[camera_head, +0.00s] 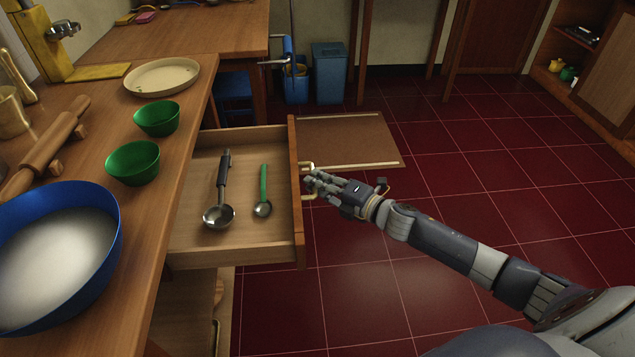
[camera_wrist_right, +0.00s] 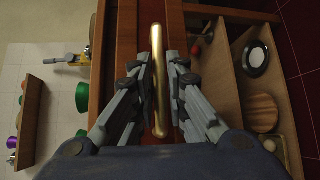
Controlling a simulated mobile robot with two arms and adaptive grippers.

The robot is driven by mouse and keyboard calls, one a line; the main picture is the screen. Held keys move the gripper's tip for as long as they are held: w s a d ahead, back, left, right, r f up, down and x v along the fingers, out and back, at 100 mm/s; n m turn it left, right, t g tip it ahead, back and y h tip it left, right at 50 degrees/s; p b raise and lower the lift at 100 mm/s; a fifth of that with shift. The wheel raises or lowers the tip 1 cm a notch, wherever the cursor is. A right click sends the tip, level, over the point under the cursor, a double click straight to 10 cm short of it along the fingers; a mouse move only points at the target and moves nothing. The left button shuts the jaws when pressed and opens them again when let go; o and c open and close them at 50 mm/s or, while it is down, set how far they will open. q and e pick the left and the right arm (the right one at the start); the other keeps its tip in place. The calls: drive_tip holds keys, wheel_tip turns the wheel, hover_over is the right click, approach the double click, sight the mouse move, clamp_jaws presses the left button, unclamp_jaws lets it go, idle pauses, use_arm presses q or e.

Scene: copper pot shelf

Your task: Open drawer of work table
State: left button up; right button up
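The work table (camera_head: 178,213) runs along the left in the head view. Its wooden drawer (camera_head: 250,237) is pulled well out, with its inside showing. A brass handle (camera_head: 308,196) sits on the outer face of the drawer front. My right gripper (camera_head: 312,182) is at this handle, reaching in from the right. In the right wrist view, the golden handle (camera_wrist_right: 158,85) stands between the two fingers of my right gripper (camera_wrist_right: 160,75), which are closed in close on both sides of it. My left gripper is not in view.
A ladle (camera_head: 221,195) and a green-handled spoon (camera_head: 263,195) lie in the drawer. A blue bowl (camera_head: 105,200), green bowls (camera_head: 133,162), a plate (camera_head: 162,77) and a rolling pin (camera_head: 45,150) are on the tabletop.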

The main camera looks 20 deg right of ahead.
drive_tip(key=shift+o, duration=0.8)
drive_tip(key=v, duration=1.2)
